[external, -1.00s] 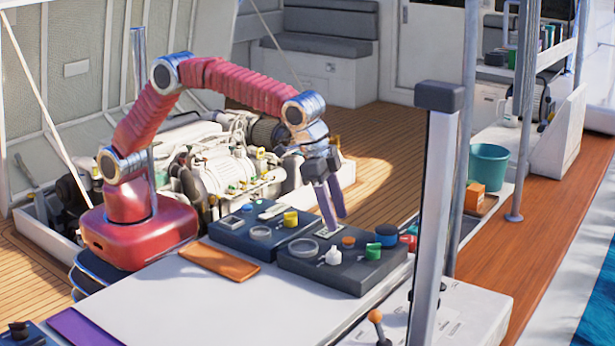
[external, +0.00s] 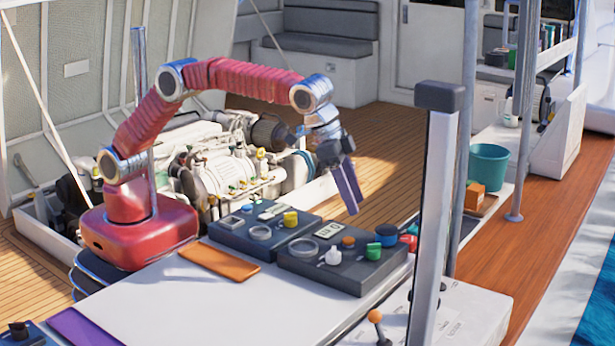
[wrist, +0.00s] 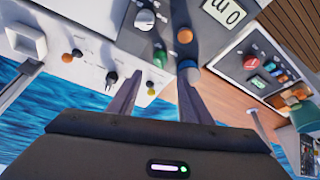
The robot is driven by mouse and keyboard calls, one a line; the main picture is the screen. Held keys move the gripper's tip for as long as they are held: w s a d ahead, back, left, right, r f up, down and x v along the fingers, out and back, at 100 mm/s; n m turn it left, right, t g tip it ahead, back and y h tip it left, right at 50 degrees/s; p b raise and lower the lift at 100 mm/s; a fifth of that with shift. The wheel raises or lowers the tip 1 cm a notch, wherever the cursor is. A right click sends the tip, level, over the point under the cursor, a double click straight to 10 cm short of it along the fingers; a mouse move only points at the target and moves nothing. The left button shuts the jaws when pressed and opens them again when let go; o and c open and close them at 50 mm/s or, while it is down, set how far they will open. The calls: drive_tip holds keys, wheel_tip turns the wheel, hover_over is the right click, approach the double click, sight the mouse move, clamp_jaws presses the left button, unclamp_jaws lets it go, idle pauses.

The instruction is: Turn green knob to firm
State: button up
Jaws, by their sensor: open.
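The green knob (external: 373,251) sits on the front part of the dark right-hand panel box (external: 322,270). In the wrist view the green knob (wrist: 159,58) appears between my two fingertips, some distance beyond them. My gripper (external: 353,208) hangs above and behind the box, fingers pointing down, touching nothing. Its two fingers also show spread apart in the wrist view (wrist: 158,84), with nothing between them. No "firm" mark can be read, and the knob's pointer direction is too small to tell.
A second panel box (external: 240,238) stands to the left. A grey post (external: 436,200) rises at the right.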

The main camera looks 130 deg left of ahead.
sight(373, 247)
drive_tip(key=x, duration=1.2)
drive_tip(key=shift+w+f, duration=0.1)
drive_tip(key=shift+f, duration=0.25)
drive_tip(key=shift+c, duration=0.2)
drive_tip(key=c, duration=1)
drive_tip(key=shift+a+m, duration=0.1)
drive_tip(key=shift+m, duration=0.5)
drive_tip(key=m+h, duration=0.1)
drive_tip(key=m, duration=0.1)
drive_tip(key=m+h, duration=0.1)
drive_tip(key=m, duration=0.2)
drive_tip(key=shift+a+h, duration=0.2)
drive_tip(key=shift+h, duration=0.1)
drive_tip(key=m+h, duration=0.1)
drive_tip(key=m, duration=0.3)
drive_tip(key=shift+a, duration=0.1)
drive_tip(key=shift+m+g+h, duration=0.5)
drive_tip(key=shift+m+h, duration=0.1)
drive_tip(key=shift+m, duration=1.2)
